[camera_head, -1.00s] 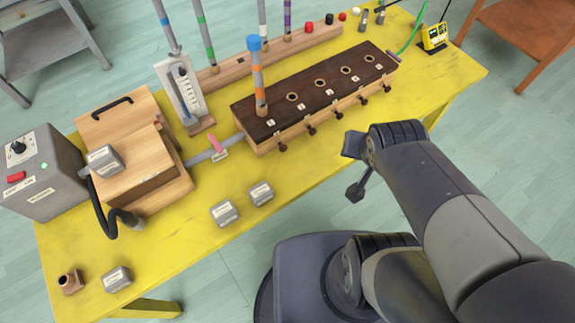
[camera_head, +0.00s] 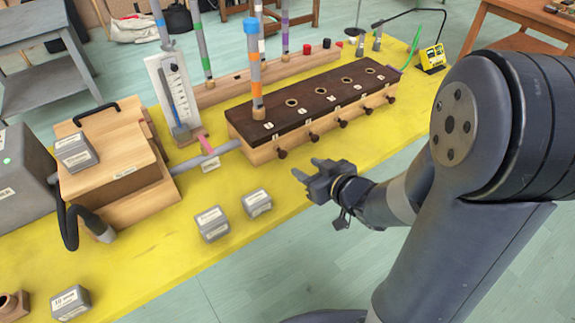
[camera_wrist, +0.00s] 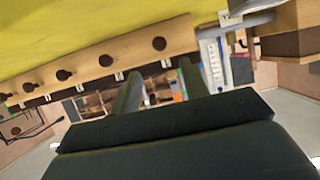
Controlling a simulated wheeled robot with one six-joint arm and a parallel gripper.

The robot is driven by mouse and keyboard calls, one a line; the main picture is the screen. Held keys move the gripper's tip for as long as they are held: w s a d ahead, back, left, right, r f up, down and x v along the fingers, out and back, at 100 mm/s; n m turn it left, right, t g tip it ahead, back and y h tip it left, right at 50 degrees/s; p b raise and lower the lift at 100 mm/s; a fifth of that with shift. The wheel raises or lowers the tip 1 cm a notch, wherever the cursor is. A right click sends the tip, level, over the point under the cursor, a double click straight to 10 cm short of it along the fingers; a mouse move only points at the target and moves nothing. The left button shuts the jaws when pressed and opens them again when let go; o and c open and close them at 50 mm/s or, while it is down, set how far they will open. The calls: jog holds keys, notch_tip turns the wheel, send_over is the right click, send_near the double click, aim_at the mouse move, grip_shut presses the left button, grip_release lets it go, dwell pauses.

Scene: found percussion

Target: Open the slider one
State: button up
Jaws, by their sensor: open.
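A long wind chest with a dark top (camera_head: 318,98) and pale wooden front stands on the yellow table. Several dark slider knobs stick out of its front in a row. The leftmost, by the label that looks like 1, is slider one's knob (camera_head: 282,153). In the wrist view, which is upside down, this is probably the rightmost knob (camera_wrist: 159,43). My gripper (camera_head: 308,168) is open and empty, in front of the chest near that knob and apart from it. Its fingers (camera_wrist: 158,80) also show in the wrist view. A striped pipe (camera_head: 254,70) stands at the chest's left end.
Two grey weights (camera_head: 212,224) (camera_head: 257,203) sit on the table left of my gripper. A pink valve handle (camera_head: 205,143) is on the grey pipe left of the chest. A wooden bellows box (camera_head: 120,150) is farther left. The table before the knobs is clear.

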aim_at(284, 155)
jog(key=b+x, duration=0.1)
jog(key=x, duration=0.9)
jog(key=shift+w, duration=0.15)
grip_shut()
